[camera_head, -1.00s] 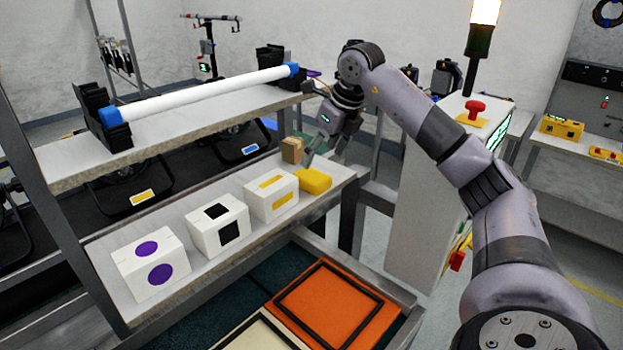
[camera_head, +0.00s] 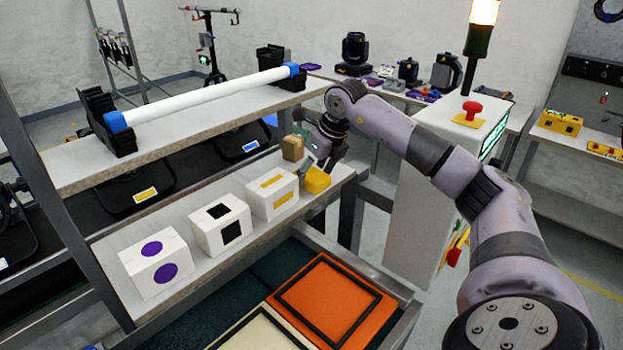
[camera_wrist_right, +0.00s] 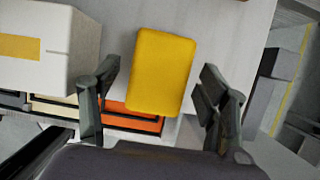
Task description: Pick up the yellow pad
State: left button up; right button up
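The yellow pad (camera_head: 317,180) is at the right end of the lower shelf (camera_head: 230,244), beside a white box with yellow marks (camera_head: 272,191). In the head view it looks turned or tipped compared with lying flat. My right gripper (camera_head: 311,166) is low over the shelf at the pad. In the right wrist view my right gripper (camera_wrist_right: 160,78) has its fingers apart, with the pad (camera_wrist_right: 160,70) between them and a gap visible on either side. I cannot tell whether a finger touches it. My left gripper is not in view.
A tan block (camera_head: 292,147) stands just behind the pad. White boxes with black squares (camera_head: 220,225) and purple dots (camera_head: 155,262) stand further left. The upper shelf (camera_head: 190,122) with a white tube (camera_head: 205,96) is above. An orange framed panel (camera_head: 330,300) lies below.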

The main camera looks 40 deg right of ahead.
aim_at(313, 175)
jog(key=c, duration=0.8)
jog(key=shift+r, duration=0.15)
jog(key=shift+c, duration=0.2)
notch_tip(313, 175, up, 8)
jog(key=shift+r+b, duration=0.1)
jog(key=shift+b, duration=0.7)
jog(key=shift+r, duration=0.8)
jog(key=o, duration=0.4)
jog(key=c, duration=0.5)
